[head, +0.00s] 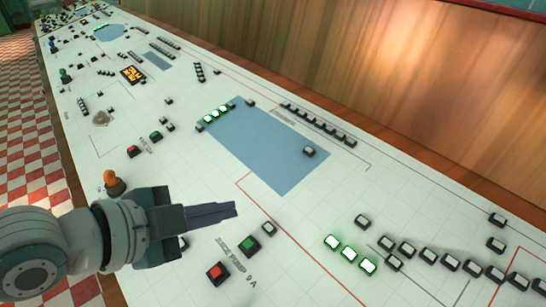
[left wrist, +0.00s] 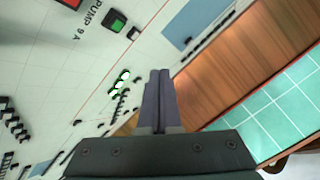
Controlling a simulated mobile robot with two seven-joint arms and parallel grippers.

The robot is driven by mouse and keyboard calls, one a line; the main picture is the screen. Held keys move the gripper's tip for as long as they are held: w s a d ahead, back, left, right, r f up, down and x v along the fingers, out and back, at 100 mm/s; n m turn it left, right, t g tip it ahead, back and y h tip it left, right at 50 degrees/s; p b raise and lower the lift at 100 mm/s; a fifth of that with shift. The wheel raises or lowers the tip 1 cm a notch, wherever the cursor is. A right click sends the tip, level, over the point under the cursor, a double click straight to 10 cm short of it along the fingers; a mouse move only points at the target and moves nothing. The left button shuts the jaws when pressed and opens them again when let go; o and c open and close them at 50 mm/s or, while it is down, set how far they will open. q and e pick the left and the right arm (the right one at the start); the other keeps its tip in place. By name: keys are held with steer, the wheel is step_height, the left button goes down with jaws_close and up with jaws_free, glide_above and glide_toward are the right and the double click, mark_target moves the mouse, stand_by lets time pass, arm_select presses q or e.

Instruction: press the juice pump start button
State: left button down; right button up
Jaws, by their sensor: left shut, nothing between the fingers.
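The juice pump controls are on a white console (head: 320,225), beside the printed label "JUICE PUMP 9 A" (head: 236,262). A green button (head: 249,245) and a red button (head: 217,272) in dark housings stand there. My right gripper is not in view.
An orange knob (head: 112,182) stands near the console's front edge, beside my left arm. Another red button (head: 133,151) and green button (head: 156,136) are farther up. Lit white-green buttons (head: 349,254) and several dark switches are at the right. A wooden panel (head: 400,80) borders the back.

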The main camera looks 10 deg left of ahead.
arm_select(q)
steer(key=shift+w+d+f+b, duration=0.2)
steer(key=shift+f+b, duration=1.25)
steer(key=shift+w+d+f+b, duration=0.2)
steer(key=shift+w+f+b, duration=0.05)
steer(key=shift+f+b, duration=1.15)
steer(key=shift+w+d+f+b, duration=0.2)
steer(key=shift+f+b, duration=1.25)
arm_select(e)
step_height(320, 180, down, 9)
arm_select(q)
steer(key=shift+f, duration=0.15)
steer(key=shift+w+f+b, duration=0.1)
steer(key=shift+f+b, duration=0.2)
steer(key=shift+b, duration=0.15)
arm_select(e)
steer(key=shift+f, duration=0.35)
arm_select(q)
steer(key=shift+f+b, duration=0.35)
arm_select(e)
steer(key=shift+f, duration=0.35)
arm_select(q)
steer(key=shift+r, duration=0.1)
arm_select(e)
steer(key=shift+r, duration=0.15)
arm_select(q)
steer(key=shift+r+p, duration=0.75)
steer(key=shift+p, duration=0.15)
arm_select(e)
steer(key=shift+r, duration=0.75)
